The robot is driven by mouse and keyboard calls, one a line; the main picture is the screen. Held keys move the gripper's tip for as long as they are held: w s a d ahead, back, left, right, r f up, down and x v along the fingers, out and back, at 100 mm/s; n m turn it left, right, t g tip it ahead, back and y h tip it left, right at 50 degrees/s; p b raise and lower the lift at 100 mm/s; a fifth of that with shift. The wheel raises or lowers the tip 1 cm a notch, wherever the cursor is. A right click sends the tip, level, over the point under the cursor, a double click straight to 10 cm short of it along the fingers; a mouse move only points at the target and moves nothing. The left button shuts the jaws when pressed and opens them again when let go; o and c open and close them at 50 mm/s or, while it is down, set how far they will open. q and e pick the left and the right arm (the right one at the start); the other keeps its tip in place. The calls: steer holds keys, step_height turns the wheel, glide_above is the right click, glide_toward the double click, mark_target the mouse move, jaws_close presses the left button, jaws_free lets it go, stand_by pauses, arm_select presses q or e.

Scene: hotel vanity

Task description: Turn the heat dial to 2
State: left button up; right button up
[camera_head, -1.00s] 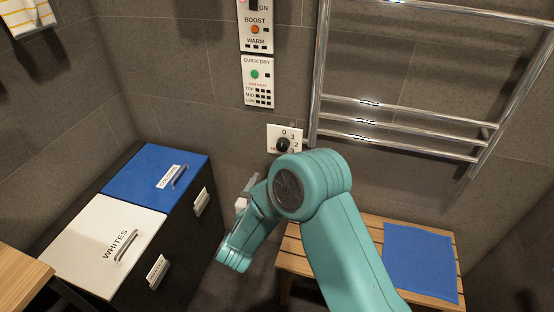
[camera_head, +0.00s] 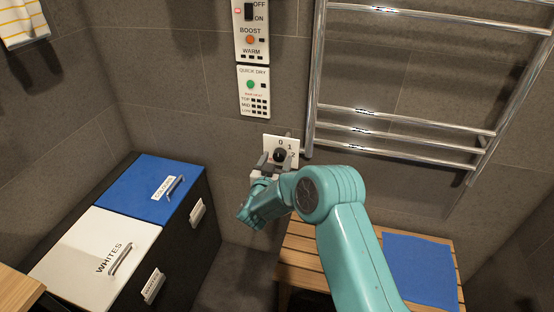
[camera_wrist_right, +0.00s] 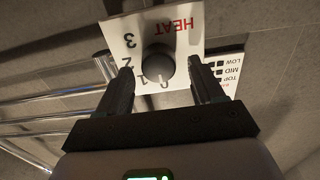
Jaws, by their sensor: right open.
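The heat dial (camera_head: 280,155) is a dark round knob on a white wall plate (camera_head: 269,139) with numbers. In the right wrist view the dial (camera_wrist_right: 158,66) sits on the plate (camera_wrist_right: 118,30), which reads HEAT, 3, 2, 1 and 0, seen upside down. A pointer mark on the dial is too small to read. My right gripper (camera_head: 274,162) is in front of the plate. In the wrist view its open fingers (camera_wrist_right: 160,75) stand on either side of the dial, with gaps between them and it. My left gripper is not in view.
A chrome towel rail (camera_head: 400,120) is on the wall just right of the dial. Switch panels (camera_head: 254,92) are above it. A wooden bench (camera_head: 305,243) with a blue towel (camera_head: 420,270) is below right. Blue and white lidded hampers (camera_head: 125,205) stand at left.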

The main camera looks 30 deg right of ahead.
steer(key=shift+w+d+r, duration=0.1)
steer(key=shift+w+d, duration=0.15)
steer(key=shift+d, duration=0.1)
steer(key=c, duration=1)
steer(key=shift+f+m+b, duration=0.2)
steer(key=shift+m+b, duration=0.1)
steer(key=shift+b, duration=0.2)
steer(key=m+b, duration=0.4)
steer(key=b, duration=0.2)
steer(key=m+b, duration=0.5)
steer(key=b, duration=0.2)
steer(key=m+b, duration=0.5)
steer(key=b, duration=0.1)
steer(key=shift+s+d+f, duration=0.1)
steer(key=shift+s+f, duration=0.05)
steer(key=shift+f, duration=0.2)
steer(key=shift+r+m+b, duration=0.15)
steer(key=shift+m+b, duration=1.55)
steer(key=shift+b, duration=0.1)
steer(key=shift+c, duration=0.2)
steer(key=o, duration=1)
steer(key=shift+r, duration=0.1)
